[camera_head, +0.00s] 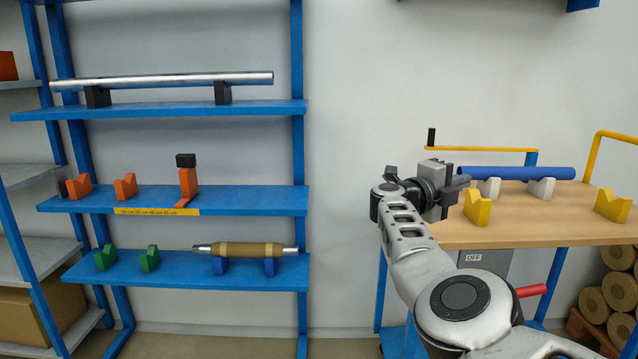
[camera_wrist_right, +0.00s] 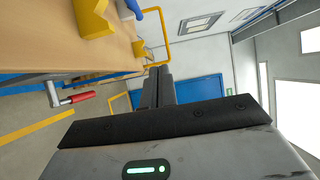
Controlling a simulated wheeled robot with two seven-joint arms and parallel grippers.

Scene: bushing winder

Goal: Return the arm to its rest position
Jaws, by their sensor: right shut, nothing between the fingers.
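My right arm comes in from the lower right in the head view and is raised in front of the wooden table (camera_head: 540,228). My right gripper (camera_head: 462,182) is at the table's left end, pointing right. Its fingers are together with nothing between them; they also show closed in the right wrist view (camera_wrist_right: 159,72). Whether it touches the table cannot be told. A yellow V-block (camera_head: 477,208) is just right of the gripper. My left gripper is out of view.
A blue rod (camera_head: 515,173) rests on white V-blocks (camera_head: 541,188) on the table. Another yellow V-block (camera_head: 612,206) stands at right. Blue shelves (camera_head: 190,202) at left hold a metal bar (camera_head: 160,80), a wound bushing (camera_head: 245,249) and coloured blocks. Paper rolls (camera_head: 593,305) are stacked lower right.

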